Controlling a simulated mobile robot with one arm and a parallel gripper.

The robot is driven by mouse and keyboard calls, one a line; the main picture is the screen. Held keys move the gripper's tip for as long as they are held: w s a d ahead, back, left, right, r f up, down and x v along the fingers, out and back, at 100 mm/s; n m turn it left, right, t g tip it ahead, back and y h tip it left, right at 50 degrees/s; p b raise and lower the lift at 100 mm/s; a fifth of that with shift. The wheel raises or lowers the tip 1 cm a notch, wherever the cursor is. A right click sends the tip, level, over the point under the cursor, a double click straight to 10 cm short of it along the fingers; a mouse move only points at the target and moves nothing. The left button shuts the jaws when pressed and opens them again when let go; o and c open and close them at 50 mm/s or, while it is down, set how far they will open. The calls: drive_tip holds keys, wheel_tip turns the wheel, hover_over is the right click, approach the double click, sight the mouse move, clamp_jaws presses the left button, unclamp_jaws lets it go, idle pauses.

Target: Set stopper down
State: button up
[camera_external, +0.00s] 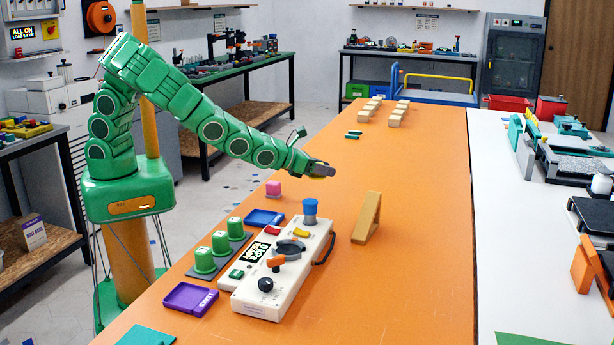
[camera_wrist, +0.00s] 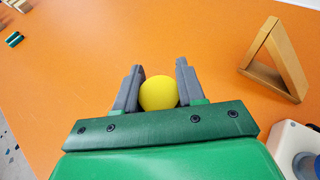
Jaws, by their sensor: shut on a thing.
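A yellow, round stopper (camera_wrist: 158,93) sits between the two grey fingers of my gripper (camera_wrist: 159,66) in the wrist view. My gripper is shut on it. Only its rounded face shows, and its other side is hidden. In the external view my gripper (camera_external: 322,169) reaches out over the orange table (camera_external: 420,220), behind the white device, and the stopper cannot be made out there. The gripper appears to be above the table top, but the exact height cannot be told.
A wooden triangular stand (camera_external: 367,218) is right of the white device (camera_external: 280,270), which has a blue knob (camera_external: 310,211). Wooden blocks (camera_external: 393,118) lie far back. The table's right side is clear.

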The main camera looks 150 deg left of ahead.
drive_tip(key=w+a+f, duration=0.1)
drive_tip(key=w+a, duration=0.2)
drive_tip(key=a, duration=0.1)
drive_tip(key=w+a+f, duration=0.2)
drive_tip(key=w+a, duration=0.1)
drive_tip(key=a, duration=0.1)
drive_tip(key=w+a+f, duration=0.2)
drive_tip(key=w+a, duration=0.1)
drive_tip(key=a, duration=0.1)
drive_tip(key=shift+w+a, duration=0.3)
drive_tip(key=shift+w+a+f, duration=0.4)
drive_tip(key=shift+a+f, duration=0.1)
drive_tip(key=shift+f, duration=0.1)
drive_tip(key=shift+w+a+f, duration=0.1)
drive_tip(key=shift+a+f, duration=0.1)
drive_tip(key=shift+f, duration=1.65)
drive_tip(key=shift+f, duration=0.1)
drive_tip(key=o, duration=1.1)
drive_tip(key=shift+c, duration=0.2)
